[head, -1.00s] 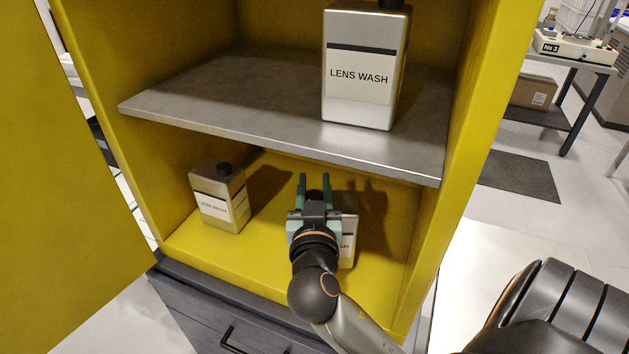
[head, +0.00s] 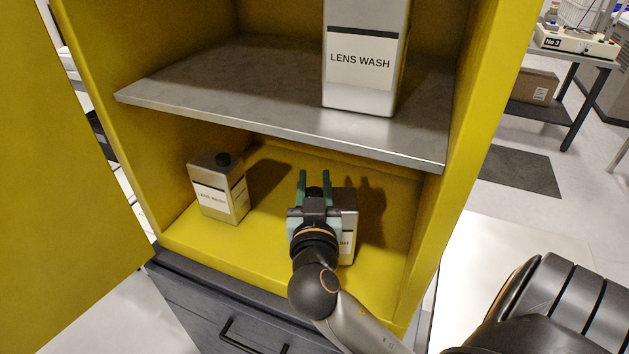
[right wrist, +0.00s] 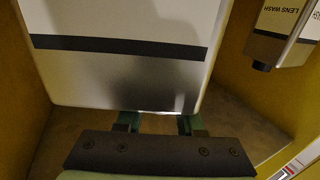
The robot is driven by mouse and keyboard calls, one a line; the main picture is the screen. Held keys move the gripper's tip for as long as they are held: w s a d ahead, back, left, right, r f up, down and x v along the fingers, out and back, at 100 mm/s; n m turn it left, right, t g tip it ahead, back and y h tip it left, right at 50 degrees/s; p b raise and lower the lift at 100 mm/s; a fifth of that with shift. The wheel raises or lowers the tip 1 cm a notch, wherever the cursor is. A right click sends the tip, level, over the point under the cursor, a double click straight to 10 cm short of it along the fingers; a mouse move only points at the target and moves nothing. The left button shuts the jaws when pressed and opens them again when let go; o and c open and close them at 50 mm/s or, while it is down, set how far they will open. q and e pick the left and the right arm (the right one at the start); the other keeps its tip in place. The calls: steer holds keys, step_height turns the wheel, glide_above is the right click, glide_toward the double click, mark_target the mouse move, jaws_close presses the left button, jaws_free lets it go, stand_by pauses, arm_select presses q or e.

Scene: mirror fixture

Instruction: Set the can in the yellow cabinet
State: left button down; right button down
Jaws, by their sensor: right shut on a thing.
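The yellow cabinet (head: 485,110) stands open, with a grey shelf across it. My right gripper (head: 315,180) reaches into the lower compartment and is shut on a silver can (head: 349,222). The gripper and wrist hide much of this can. In the right wrist view the can (right wrist: 120,75) fills the upper middle, with a pale label and dark stripe, just beyond the fingers (right wrist: 160,124). The can appears upright and low over the yellow cabinet floor; I cannot tell whether it touches. My left gripper is not in view.
Another LENS WASH can (head: 218,188) stands at the left of the lower compartment. A larger-looking one (head: 360,65) stands on the shelf (head: 230,90) above my gripper. The yellow door (head: 60,180) is open at left. Dark drawers (head: 215,310) are below.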

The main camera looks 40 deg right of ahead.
steer(key=shift+f+b, duration=0.2)
steer(key=shift+b, duration=0.1)
steer(key=c, duration=0.5)
jaws_free()
steer(key=shift+c, duration=0.2)
steer(key=shift+o, duration=0.5)
steer(key=shift+f, duration=0.2)
